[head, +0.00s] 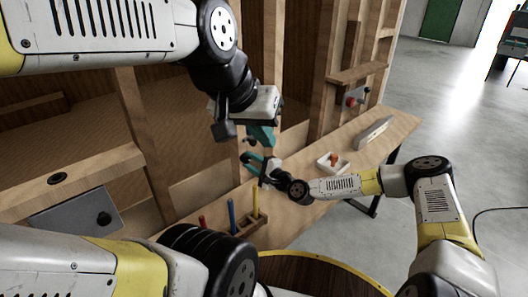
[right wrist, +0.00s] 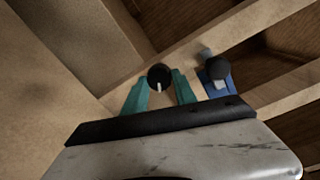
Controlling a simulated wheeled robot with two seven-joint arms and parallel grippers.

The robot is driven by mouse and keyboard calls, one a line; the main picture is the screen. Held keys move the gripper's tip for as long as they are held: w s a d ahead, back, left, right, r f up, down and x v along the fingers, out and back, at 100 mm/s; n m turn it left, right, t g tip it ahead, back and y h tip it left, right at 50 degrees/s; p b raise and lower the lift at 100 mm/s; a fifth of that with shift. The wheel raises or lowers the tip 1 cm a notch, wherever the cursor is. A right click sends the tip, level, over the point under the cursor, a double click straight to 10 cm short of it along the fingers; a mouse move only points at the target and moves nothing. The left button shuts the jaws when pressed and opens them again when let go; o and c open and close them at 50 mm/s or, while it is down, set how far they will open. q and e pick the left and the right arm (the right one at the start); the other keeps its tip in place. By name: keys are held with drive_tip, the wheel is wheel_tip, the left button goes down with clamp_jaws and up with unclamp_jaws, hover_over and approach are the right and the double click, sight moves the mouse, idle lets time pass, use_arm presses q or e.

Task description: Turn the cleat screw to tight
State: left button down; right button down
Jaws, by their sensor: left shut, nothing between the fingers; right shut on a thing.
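The cleat screw shows in the right wrist view as a round black knob (right wrist: 159,75) with a white mark line, against a wooden beam of the camper frame. The mark points downward in that view. My right gripper (right wrist: 160,92) has its teal fingers on either side of the knob, shut on it. In the head view my right gripper (head: 256,161) reaches from the right to a wooden post, and the knob is too small to make out there. My left gripper (head: 262,136), its teal fingers shut and empty, hangs just above the right one.
A wooden rack (head: 249,224) with several coloured tools, a white tray (head: 322,166) and a long pale object (head: 373,133) stand on the bench (head: 300,208). A grey plate (head: 70,213) is at lower left.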

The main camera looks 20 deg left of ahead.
drive_tip(key=c, duration=1)
unclamp_jaws()
drive_tip(key=v, duration=0.8)
